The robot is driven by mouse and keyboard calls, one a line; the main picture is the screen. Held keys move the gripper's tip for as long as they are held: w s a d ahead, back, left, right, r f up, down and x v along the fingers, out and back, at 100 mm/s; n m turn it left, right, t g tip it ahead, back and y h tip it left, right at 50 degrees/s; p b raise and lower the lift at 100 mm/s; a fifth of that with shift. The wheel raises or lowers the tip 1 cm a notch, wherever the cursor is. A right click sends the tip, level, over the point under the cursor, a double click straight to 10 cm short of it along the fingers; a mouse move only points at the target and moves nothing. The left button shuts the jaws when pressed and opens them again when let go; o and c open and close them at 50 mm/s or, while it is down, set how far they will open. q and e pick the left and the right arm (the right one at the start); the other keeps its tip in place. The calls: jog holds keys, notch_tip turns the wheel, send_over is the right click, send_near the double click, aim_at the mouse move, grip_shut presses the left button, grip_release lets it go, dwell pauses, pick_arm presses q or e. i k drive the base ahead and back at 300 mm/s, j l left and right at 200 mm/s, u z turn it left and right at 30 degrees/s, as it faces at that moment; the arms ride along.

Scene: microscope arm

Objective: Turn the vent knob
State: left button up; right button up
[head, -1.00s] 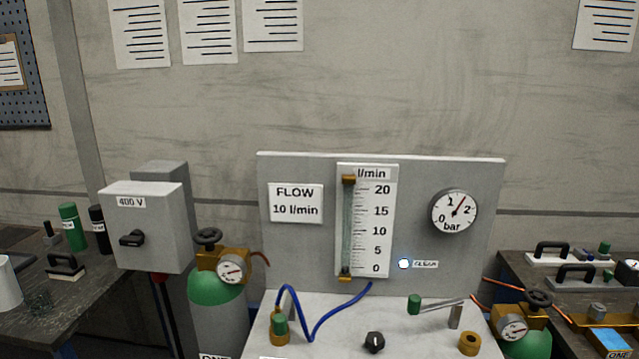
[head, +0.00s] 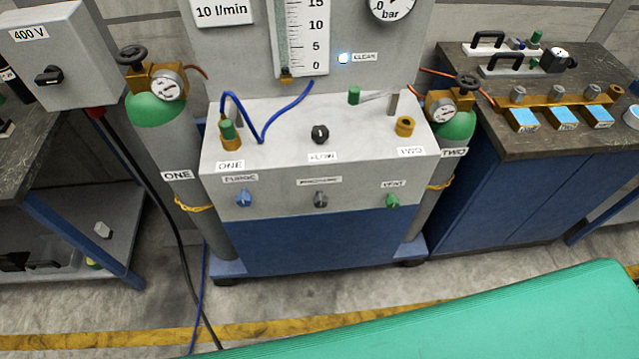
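The vent knob (head: 393,201) is small and green, on the front face of the grey gas panel (head: 290,190), at its right end under a label reading VENT. On the same face are a blue knob (head: 244,198) under a PURGE label at the left and a dark grey knob (head: 320,199) in the middle, its label too blurred to read surely. Neither of my grippers shows in the head view.
Green-topped cylinders ONE (head: 155,108) and TWO (head: 455,125) flank the panel. A black cable (head: 160,220) hangs at the left. A large green surface (head: 480,315) fills the lower right foreground. A dark bench (head: 540,140) stands right. Some floor before the panel is clear.

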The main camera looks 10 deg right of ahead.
aim_at(393, 202)
jog(key=z, duration=1)
